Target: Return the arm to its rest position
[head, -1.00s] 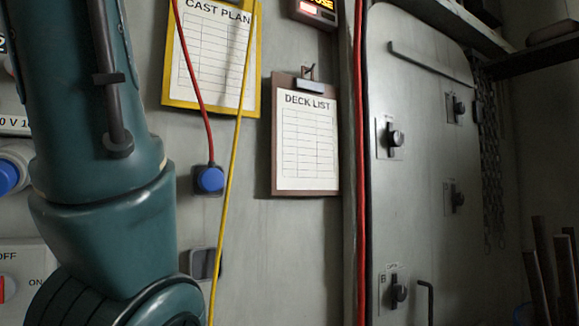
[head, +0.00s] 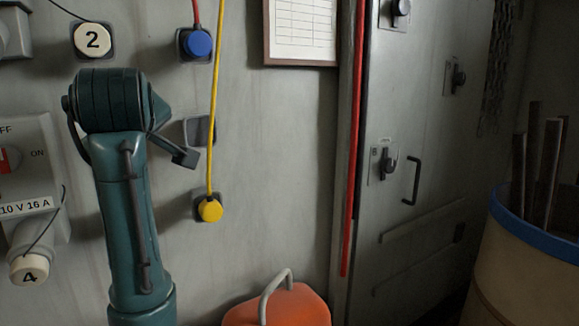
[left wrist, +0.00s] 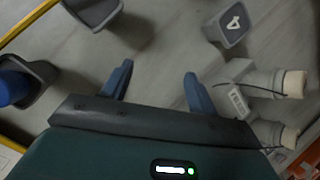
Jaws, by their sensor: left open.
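My left arm (head: 130,200), teal, stands in front of the wall at the left of the head view, rising from the bottom edge to a bent joint at its top. My left gripper (left wrist: 158,86) shows in the left wrist view with its two blue fingers apart and nothing between them. Grey wall surface lies beyond the fingers. I cannot make out the gripper's fingers in the head view. My right gripper is in neither view.

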